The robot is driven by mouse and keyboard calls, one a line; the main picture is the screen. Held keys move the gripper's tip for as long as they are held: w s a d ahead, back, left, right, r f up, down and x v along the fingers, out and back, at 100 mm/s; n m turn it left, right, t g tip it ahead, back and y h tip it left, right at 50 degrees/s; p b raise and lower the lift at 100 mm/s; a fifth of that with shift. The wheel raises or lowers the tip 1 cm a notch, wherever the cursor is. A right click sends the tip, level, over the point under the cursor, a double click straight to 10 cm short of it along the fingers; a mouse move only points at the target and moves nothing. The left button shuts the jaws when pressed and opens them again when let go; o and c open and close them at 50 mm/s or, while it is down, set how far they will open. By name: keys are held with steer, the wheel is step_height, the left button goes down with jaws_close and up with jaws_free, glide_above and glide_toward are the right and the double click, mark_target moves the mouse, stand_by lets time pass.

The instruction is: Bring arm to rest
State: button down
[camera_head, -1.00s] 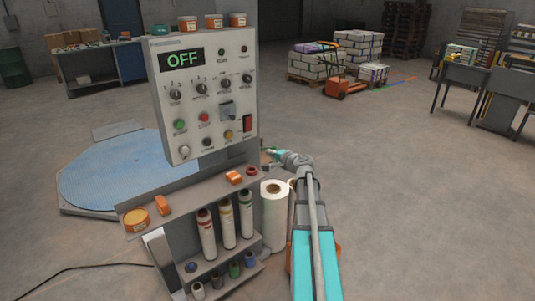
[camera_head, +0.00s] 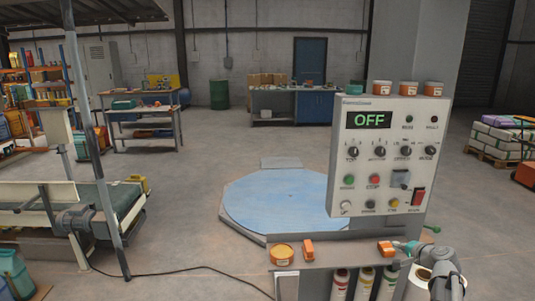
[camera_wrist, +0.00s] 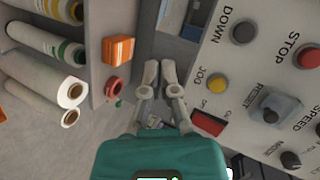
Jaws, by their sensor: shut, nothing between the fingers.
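My gripper (camera_wrist: 159,72) shows in the wrist view with its two grey fingers close together, shut and empty. It points along the gap between the control panel (camera_wrist: 244,70) and the shelf with rolls. In the head view my arm stands at the lower right, bent below the lower right corner of the control panel (camera_head: 385,165). The teal wrist part lies close to an orange block (camera_head: 386,248) on the ledge; the fingertips are too small to make out there. The panel's display reads OFF.
A blue round turntable (camera_head: 280,200) lies behind the ledge. A conveyor (camera_head: 100,205) stands at left, with a cable on the floor. Open floor lies between.

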steer(key=s+a+f+n+g+y, duration=0.1)
steer(key=a+f+n+g, duration=0.1)
steer(key=a, duration=0.4)
steer(key=s+a+f+n+g, duration=0.1)
steer(key=s+a+n+g, duration=0.1)
steer(key=a, duration=0.3)
steer(key=s+a+f+n+g+h+p, duration=0.1)
steer(key=s+a+n+g, duration=0.3)
steer(key=s+a, duration=0.4)
steer(key=s+a+f+n+g+h+p, duration=0.2)
steer(key=s+a+f+n+g+h, duration=0.1)
steer(key=s+a, duration=0.5)
steer(key=shift+s+a+f+n+g+h, duration=0.15)
steer(key=shift+a+f+n+g+h, duration=0.2)
steer(key=shift+n+g, duration=0.4)
